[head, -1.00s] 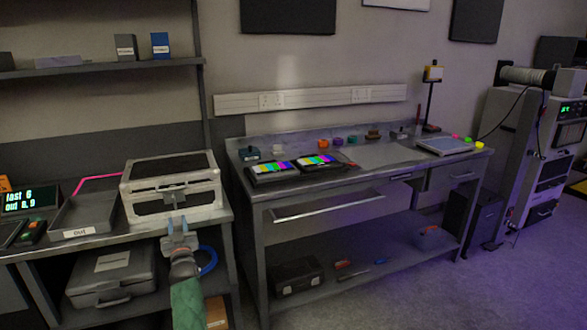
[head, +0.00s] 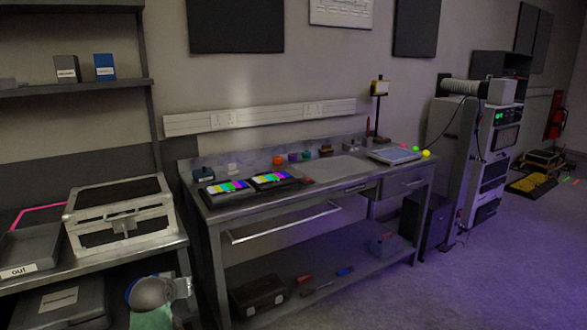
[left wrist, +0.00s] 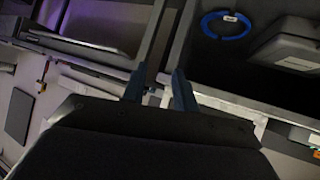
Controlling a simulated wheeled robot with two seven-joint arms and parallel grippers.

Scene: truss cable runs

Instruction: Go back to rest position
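My left gripper (head: 183,288) is low in the head view, in front of the left bench and below its top edge, close to the gap between the two benches. In the left wrist view its two fingers (left wrist: 158,82) stand apart with nothing held between them. My right gripper is in neither view.
The left bench carries a metal-framed case (head: 119,228) and a grey "out" tray (head: 28,250). The workbench (head: 222,210) with two color-bar screens (head: 226,188) stands to the right. A blue cable ring (left wrist: 226,24) lies on the lower shelf. Open floor (head: 500,270) is at the right.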

